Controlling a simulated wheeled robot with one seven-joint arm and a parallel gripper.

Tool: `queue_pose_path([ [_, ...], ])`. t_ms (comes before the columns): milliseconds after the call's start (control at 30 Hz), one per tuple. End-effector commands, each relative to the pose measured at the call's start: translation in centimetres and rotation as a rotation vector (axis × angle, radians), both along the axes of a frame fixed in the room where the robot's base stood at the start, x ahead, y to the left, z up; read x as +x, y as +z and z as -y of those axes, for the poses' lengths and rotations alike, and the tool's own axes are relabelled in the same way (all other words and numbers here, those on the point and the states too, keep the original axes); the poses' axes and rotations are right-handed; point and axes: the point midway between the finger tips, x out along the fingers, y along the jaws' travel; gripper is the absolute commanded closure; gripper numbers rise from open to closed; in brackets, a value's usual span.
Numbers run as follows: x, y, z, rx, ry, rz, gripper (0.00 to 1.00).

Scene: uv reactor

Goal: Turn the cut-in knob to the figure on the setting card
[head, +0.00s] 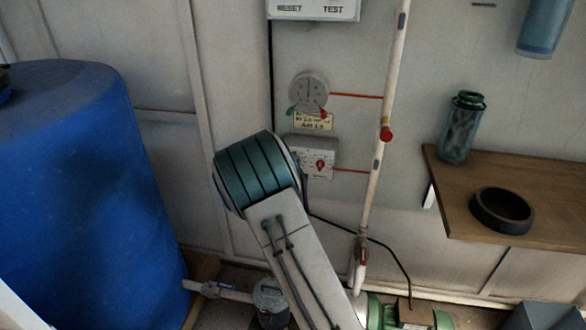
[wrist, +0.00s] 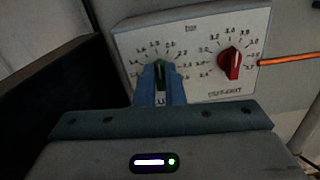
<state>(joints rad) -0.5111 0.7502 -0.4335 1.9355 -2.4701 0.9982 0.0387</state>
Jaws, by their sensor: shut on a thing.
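In the wrist view the white switch box (wrist: 197,22) carries a green knob (wrist: 160,68) on the left and a red knob (wrist: 232,63) on the right, each inside a ring of figures. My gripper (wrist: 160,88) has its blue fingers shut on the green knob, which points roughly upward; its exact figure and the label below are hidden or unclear. The red knob's white line points nearly straight up. In the head view the box (head: 327,146) is partly behind my arm, with its red knob (head: 320,166) showing. The yellowish setting card (head: 313,122) hangs above it; its print is too small to read surely.
A round gauge (head: 309,91) with green and red markers sits above the card. A white pipe (head: 380,160) runs down just right of the box, joined by thin orange lines. A blue tank (head: 80,190) stands left, a wooden shelf (head: 460,205) right.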

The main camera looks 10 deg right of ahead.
Motion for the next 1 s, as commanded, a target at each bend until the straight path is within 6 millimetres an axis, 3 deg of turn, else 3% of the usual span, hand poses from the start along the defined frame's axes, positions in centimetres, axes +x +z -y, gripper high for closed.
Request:
queue_pose_path([
  [500,-0.08,-0.34,0.24,0.306,0.000,0.130,1.00],
  [1000,-0.10,-0.08,0.20,0.391,0.000,0.162,1.00],
])
